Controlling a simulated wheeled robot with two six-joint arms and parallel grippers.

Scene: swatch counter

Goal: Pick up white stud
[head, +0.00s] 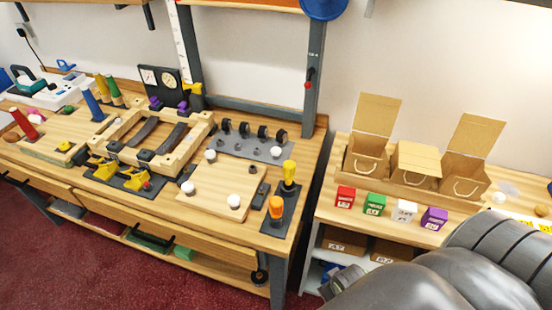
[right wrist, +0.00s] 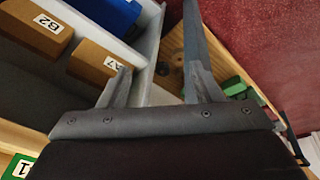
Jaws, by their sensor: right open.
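Several white round studs show in the head view around a pale wooden board (head: 215,190) on the workbench. One white stud (head: 234,201) is at the board's front right, one (head: 187,187) at its left, one (head: 210,155) at its back. Another white stud (head: 276,151) is on the grey plate (head: 240,143) behind. My right gripper (right wrist: 158,85) is open, with nothing between its fingers in the right wrist view. It is low by the shelves, away from the studs. No stud shows in that view. My left gripper is out of view.
In the head view, yellow and orange handles (head: 276,207) stand right of the board. Coloured boxes (head: 374,204) and open cartons (head: 415,164) are on the right table. The wrist view shows brown boxes (right wrist: 95,62), a blue box (right wrist: 108,14) and a white shelf wall (right wrist: 148,45).

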